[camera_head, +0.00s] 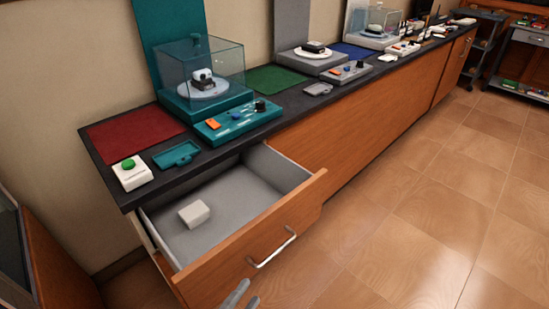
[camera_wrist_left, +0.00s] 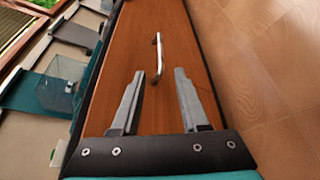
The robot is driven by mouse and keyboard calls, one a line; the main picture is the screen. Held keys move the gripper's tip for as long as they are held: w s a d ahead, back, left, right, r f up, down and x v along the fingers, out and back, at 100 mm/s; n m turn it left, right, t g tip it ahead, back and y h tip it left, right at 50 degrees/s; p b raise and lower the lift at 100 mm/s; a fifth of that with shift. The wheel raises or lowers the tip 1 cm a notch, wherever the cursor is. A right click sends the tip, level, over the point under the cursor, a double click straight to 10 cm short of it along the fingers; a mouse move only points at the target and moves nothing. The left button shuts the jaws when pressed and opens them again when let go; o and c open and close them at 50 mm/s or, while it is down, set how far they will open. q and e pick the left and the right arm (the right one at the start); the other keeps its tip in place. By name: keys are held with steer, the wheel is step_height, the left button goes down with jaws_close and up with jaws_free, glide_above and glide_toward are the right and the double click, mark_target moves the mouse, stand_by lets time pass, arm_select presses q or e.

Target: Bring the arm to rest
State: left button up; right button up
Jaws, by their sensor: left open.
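My left gripper (camera_head: 238,296) shows only by its grey fingertips at the bottom edge of the head view, in front of and below the drawer handle. In the left wrist view my left gripper (camera_wrist_left: 160,82) is open, with nothing between its fingers. The silver drawer handle (camera_wrist_left: 157,58) lies beyond the fingertips there, and I see no contact. The wooden drawer (camera_head: 246,262) stands open, and its handle (camera_head: 272,250) is free. A small white box (camera_head: 194,213) lies on the drawer floor. My right gripper is in neither view.
The dark counter (camera_head: 292,124) runs along the wall above the drawer. It holds a glass-cased exhibit (camera_head: 204,70), a teal control panel (camera_head: 237,119) and a white box with a green button (camera_head: 131,172). The tiled floor (camera_head: 400,220) to the right is clear.

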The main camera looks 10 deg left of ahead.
arm_select(q)
steer(key=s+a+f+m+g+y+p, duration=0.1)
steer(key=s+a+f+m+g+y, duration=0.2)
steer(key=f+m, duration=0.55)
steer(key=s+a+f+m+g+p, duration=0.25)
steer(key=a+f+m, duration=0.25)
steer(key=f, duration=0.7)
steer(key=s+a+f+m+g+y, duration=0.1)
steer(key=s+a+f+m+g, duration=0.1)
steer(key=s, duration=0.5)
steer(key=s+a+f+m+g+y+p, duration=0.1)
steer(key=s+a+f+m+g, duration=0.2)
steer(key=s+f+m, duration=0.4)
steer(key=shift+s+a+m+g+y, duration=0.15)
steer(key=shift+s+m+g+y, duration=0.2)
steer(key=shift+g, duration=0.5)
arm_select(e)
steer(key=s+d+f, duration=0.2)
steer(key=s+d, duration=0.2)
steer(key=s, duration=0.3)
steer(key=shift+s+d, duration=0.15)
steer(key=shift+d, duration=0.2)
